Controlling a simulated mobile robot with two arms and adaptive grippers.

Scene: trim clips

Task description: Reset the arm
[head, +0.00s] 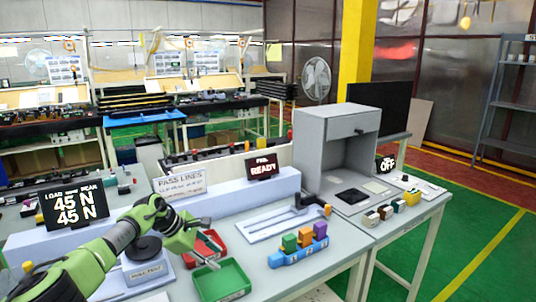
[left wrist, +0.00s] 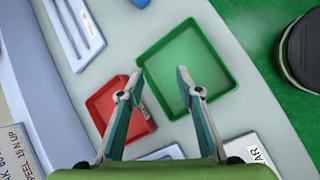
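My left arm is green and reaches in from the lower left of the head view. Its left gripper (head: 212,254) hangs over the work table beside a red tray (head: 203,247) and a green tray (head: 222,281). In the left wrist view the gripper (left wrist: 155,78) has its two fingers spread apart with nothing between them. There the green tray (left wrist: 152,57) lies beyond the fingertips and looks empty. The red tray (left wrist: 101,98) is partly hidden behind the left finger. My right gripper is in neither view.
A blue holder (head: 290,257) carries coloured blocks. A white panel (head: 262,229) with grey strips lies behind it. A grey booth (head: 337,138) stands at the table's right end. Green floor lies open at right.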

